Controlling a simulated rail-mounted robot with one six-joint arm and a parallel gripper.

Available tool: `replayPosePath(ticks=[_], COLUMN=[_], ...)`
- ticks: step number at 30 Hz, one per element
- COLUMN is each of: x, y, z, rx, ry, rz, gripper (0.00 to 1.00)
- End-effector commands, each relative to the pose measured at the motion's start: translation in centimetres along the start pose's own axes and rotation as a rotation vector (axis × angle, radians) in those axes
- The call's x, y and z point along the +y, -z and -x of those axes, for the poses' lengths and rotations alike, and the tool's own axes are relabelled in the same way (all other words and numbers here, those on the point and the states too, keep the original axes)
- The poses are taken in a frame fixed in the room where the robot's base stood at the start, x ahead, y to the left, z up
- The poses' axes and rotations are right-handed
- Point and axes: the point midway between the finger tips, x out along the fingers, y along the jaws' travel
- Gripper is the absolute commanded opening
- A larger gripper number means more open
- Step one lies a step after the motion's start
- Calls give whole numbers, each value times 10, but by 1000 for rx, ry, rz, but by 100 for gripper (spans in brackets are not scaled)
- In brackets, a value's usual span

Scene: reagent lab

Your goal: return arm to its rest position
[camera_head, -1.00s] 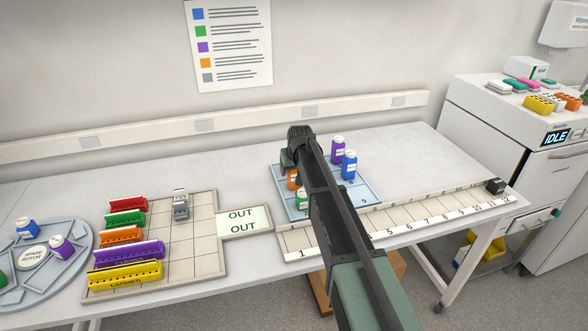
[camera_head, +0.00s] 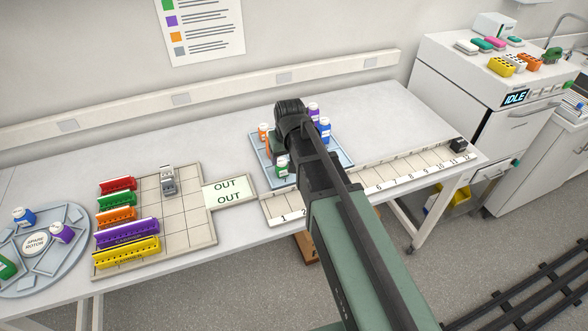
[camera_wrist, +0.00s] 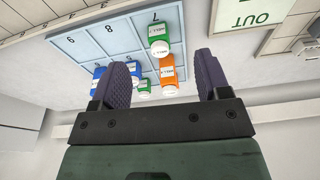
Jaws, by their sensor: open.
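My arm reaches across the front of the bench in the head view, its wrist bent down over the pale blue numbered tray (camera_head: 343,166). My gripper (camera_wrist: 160,62) shows in the wrist view with two purple-grey fingers spread apart and nothing between them. In the head view its fingers are hidden behind my arm. An orange bottle (camera_head: 264,131), a green bottle (camera_head: 282,167), a purple bottle (camera_head: 313,112) and a blue bottle (camera_head: 323,130) stand on the tray around my wrist. The orange bottle (camera_wrist: 167,75) and a green bottle (camera_wrist: 158,40) show beyond the fingers in the wrist view.
A numbered strip (camera_head: 400,177) runs along the bench front with a black block (camera_head: 458,145) at its end. Left are an OUT plate (camera_head: 227,192), a gridded board (camera_head: 190,225) with coloured racks, and a round rotor (camera_head: 75,255). An IDLE machine (camera_head: 470,85) stands right.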

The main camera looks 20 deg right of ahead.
Motion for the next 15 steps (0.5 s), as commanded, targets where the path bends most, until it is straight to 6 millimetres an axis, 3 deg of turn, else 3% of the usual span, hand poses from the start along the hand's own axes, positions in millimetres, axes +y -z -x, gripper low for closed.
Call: replayPosePath(ticks=[1,3,6,8,15], x=[-4,-6,-8,-8,-8], y=[-64,-120,-163,-171,-168], z=[11,21,30,31,28], rx=[-52,-124,-186,-201,-203], ry=[-3,-8,-15,-16,-16], rz=[-11,-28,-42,-47,-47], gripper=[70,70,70,70,70])
